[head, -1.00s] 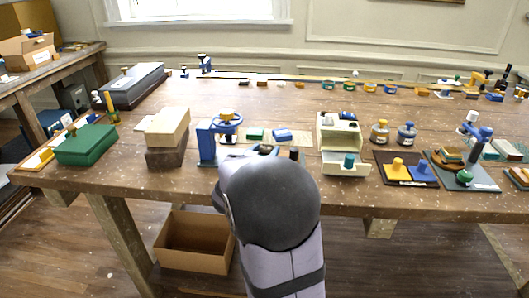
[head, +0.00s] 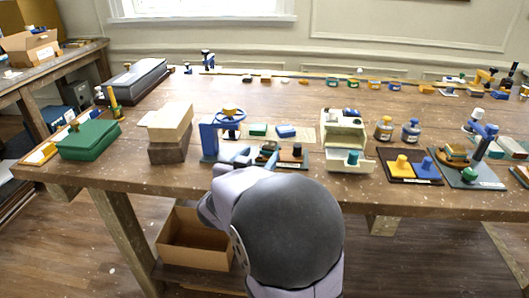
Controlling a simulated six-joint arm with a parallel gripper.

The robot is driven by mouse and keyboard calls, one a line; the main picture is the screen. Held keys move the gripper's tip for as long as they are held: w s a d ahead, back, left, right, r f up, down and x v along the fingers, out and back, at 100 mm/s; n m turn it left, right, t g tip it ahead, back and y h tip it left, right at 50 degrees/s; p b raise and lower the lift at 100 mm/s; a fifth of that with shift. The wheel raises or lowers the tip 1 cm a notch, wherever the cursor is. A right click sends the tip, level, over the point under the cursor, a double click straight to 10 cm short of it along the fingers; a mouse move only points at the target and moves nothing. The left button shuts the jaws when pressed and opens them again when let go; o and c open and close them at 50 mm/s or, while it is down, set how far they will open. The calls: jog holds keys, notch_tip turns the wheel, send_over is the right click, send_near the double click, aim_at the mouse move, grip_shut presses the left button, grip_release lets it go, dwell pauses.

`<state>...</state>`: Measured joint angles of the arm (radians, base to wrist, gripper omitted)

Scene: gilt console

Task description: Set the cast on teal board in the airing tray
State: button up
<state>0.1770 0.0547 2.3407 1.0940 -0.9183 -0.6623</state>
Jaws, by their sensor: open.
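I cannot single out the cast on a teal board with certainty. A green block (head: 258,130) and a blue block (head: 286,131) lie on a pale mat behind my gripper. My gripper (head: 264,152) is open, low over the front of the table and partly hidden by my own arm. I cannot tell which thing is the airing tray. A shallow tray with orange pieces (head: 40,154) lies at the left edge.
A cream cabinet with an open drawer (head: 345,160) stands right of my gripper. Wooden blocks (head: 168,130) and a green box (head: 88,141) stand left. The middle tabletop is fairly clear.

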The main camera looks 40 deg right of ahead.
jog(key=shift+o, duration=0.6)
jog(key=shift+s+a+r, duration=0.15)
jog(key=shift+s+a, duration=0.25)
jog(key=shift+a, duration=0.2)
jog(key=w+a+r+t+y+p, duration=0.1)
jog(key=w, duration=0.1)
jog(key=w+a+r+y+p, duration=0.1)
jog(key=w, duration=0.1)
jog(key=w+a+t+y+p, duration=0.1)
jog(key=shift+w+a+r+n+t, duration=0.15)
jog(key=shift+w+r+n+t, duration=0.15)
jog(key=shift+w+r+n, duration=0.1)
jog(key=w+a+r+n+y+p, duration=0.1)
jog(key=w+a+r+y+p, duration=0.1)
jog(key=w+a+y+p, duration=0.25)
jog(key=m+g+y+p, duration=0.2)
jog(key=g+p, duration=0.7)
jog(key=p, duration=0.3)
send_near(270, 145)
jog(key=shift+p+x, duration=1.65)
jog(key=shift+x, duration=2.5)
